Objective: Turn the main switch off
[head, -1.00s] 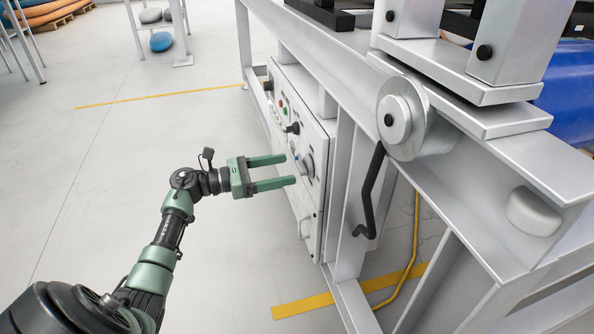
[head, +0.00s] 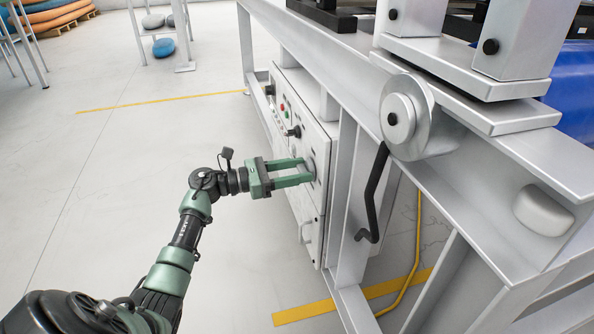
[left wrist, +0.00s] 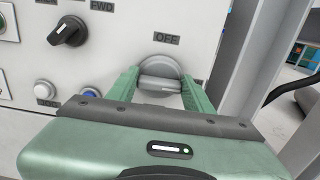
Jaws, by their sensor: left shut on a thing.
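The main switch (left wrist: 160,68) is a round grey knob on the light grey control panel (head: 308,130). An OFF label (left wrist: 166,38) sits above it in the left wrist view. My left gripper (head: 311,168) reaches the panel from the left in the head view. Its green fingers (left wrist: 160,84) are shut on the knob, one on each side. My right gripper is not in view.
A black selector (left wrist: 68,30) marked FWD, a white button (left wrist: 44,90) and a blue button (left wrist: 90,93) are left of the switch. A black crank handle (head: 373,195) hangs from the machine frame right of the panel. Floor left of the panel is clear.

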